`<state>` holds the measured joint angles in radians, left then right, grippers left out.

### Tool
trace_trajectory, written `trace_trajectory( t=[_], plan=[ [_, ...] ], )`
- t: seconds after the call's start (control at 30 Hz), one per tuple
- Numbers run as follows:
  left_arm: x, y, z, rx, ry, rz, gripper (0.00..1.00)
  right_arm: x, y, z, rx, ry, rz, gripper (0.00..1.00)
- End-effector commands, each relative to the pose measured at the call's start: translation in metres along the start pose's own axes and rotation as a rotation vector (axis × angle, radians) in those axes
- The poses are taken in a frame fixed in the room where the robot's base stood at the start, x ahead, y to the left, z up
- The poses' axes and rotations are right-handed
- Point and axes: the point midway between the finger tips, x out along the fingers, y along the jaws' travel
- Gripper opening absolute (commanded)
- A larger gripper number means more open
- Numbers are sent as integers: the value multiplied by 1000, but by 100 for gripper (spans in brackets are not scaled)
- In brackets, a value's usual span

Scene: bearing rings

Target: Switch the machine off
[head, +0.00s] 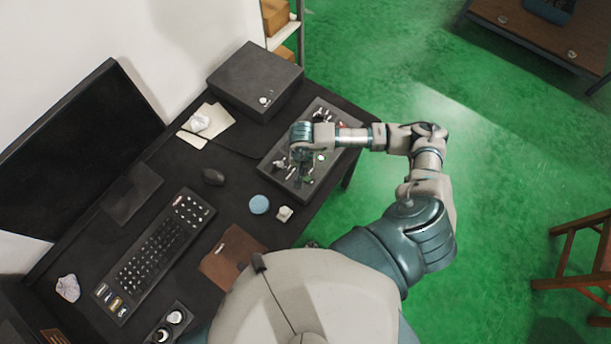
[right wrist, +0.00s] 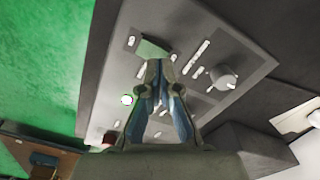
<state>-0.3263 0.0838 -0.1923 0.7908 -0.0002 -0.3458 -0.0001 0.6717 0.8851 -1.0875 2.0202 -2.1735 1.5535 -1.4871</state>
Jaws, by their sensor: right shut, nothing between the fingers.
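A dark grey control panel (head: 268,172) with switches, a knob and small indicators lies at the far right end of the black desk. It fills much of the right wrist view (right wrist: 112,68), where a round dark knob (right wrist: 224,78), a bright white round button or lamp (right wrist: 127,100) and a green-grey piece (right wrist: 152,47) show. My right gripper (head: 301,178) is over the panel, pointing down, and hides part of it. In the right wrist view its fingers (right wrist: 158,66) are together and empty, close to the green-grey piece; I cannot tell whether they touch it. My left gripper is out of view.
A black box (head: 255,80) stands behind the panel.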

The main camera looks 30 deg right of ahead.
Motion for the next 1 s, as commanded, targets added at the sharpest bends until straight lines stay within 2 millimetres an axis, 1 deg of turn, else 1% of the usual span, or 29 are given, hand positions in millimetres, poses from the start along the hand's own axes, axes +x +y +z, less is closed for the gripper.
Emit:
trace_trajectory(
  t=[0.6,1.0],
  plan=[
    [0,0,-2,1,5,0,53,0,0,0,0,0,0,0],
    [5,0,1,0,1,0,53,6,0,0,0,0,0,0]
  ],
)
